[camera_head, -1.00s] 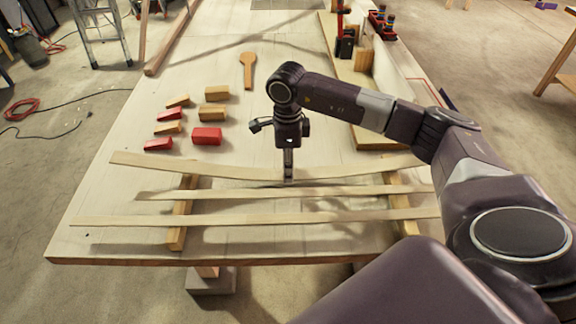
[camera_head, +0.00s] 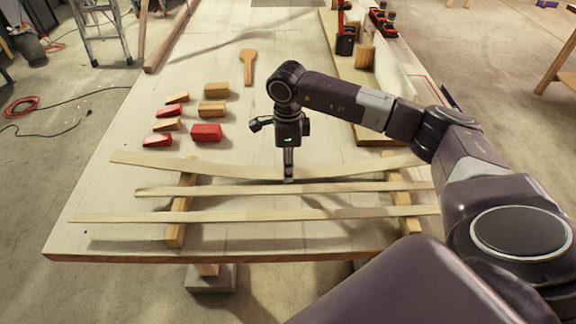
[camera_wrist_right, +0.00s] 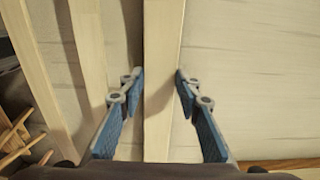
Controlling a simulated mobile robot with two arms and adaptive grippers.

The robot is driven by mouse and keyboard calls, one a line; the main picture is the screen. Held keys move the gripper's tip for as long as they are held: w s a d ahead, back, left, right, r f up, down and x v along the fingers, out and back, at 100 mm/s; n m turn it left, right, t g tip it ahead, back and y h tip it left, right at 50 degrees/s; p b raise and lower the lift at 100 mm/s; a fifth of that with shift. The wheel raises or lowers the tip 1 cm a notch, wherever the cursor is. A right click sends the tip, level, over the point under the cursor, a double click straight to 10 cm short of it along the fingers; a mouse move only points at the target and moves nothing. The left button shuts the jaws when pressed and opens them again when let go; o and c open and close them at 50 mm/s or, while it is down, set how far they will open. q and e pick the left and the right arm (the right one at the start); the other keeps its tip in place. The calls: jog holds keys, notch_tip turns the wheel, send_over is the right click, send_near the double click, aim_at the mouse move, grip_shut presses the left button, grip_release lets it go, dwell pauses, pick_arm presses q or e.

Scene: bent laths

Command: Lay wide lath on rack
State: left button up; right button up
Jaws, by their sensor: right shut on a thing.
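The wide lath (camera_head: 225,171) is a long pale strip, the farthest of the three laths, sagging in its middle. My right gripper (camera_head: 288,178) is around its middle from above. In the right wrist view, the fingers (camera_wrist_right: 160,88) stand on both sides of the lath (camera_wrist_right: 163,50). The rack has a left bar (camera_head: 175,234) and a right bar (camera_head: 399,202). The wide lath crosses over the left bar; whether it touches the bars is unclear. A middle lath (camera_head: 240,190) and a near lath (camera_head: 240,216) lie across both bars. My left gripper is out of view.
Red blocks (camera_head: 206,132) and wooden blocks (camera_head: 212,110) lie on the table behind the rack at left, with a wooden paddle (camera_head: 248,65) beyond. A raised board with a clamp (camera_head: 345,45) stands at the back right. The table's near edge (camera_head: 120,257) is close to the rack.

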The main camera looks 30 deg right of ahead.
jog(key=shift+f, duration=0.2)
jog(key=o, duration=1.3)
jog(key=shift+o, duration=0.9)
jog(key=shift+r, duration=0.15)
jog(key=shift+r+p, duration=1.5)
jog(key=shift+r, duration=1.4)
notch_tip(320, 180, up, 7)
jog(key=p, duration=0.4)
